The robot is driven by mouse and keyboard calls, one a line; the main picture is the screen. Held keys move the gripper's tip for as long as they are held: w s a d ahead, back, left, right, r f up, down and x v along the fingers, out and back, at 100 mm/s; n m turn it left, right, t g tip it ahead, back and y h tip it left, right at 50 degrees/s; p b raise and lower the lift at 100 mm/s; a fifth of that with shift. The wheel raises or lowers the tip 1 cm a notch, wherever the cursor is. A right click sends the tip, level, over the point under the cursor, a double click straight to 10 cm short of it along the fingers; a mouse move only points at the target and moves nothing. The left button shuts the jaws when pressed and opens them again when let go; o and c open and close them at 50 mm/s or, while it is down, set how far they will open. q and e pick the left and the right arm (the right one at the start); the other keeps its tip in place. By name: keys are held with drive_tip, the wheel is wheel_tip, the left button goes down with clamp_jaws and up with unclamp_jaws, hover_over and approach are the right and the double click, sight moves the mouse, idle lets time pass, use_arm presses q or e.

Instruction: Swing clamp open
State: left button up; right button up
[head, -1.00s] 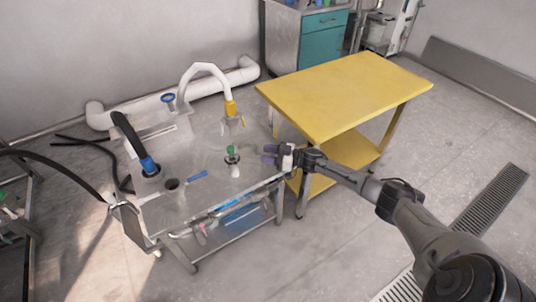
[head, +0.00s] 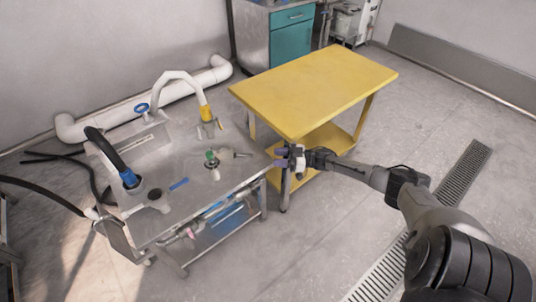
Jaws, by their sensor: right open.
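The bean grinder is a steel bench (head: 190,205) at the left of the head view. A yellow clamp-like fitting (head: 206,113) sits at the end of the white hose, and a blue fitting (head: 130,179) ends the black hose. A green-topped part with a pale handle (head: 212,160) stands near the middle of the bench top. I cannot tell which part is the clamp. My right gripper (head: 282,161) is open and empty at the bench's right edge, pointing left, apart from the green-topped part. My left gripper is not in view.
A yellow table (head: 312,88) stands just behind my right gripper, with a lower shelf. A blue handle (head: 179,184) lies on the bench top. The floor (head: 300,250) in front is clear. A teal cabinet (head: 292,38) is at the back.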

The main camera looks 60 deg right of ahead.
drive_tip(key=shift+s+d, duration=0.3)
drive_tip(key=shift+s, duration=0.35)
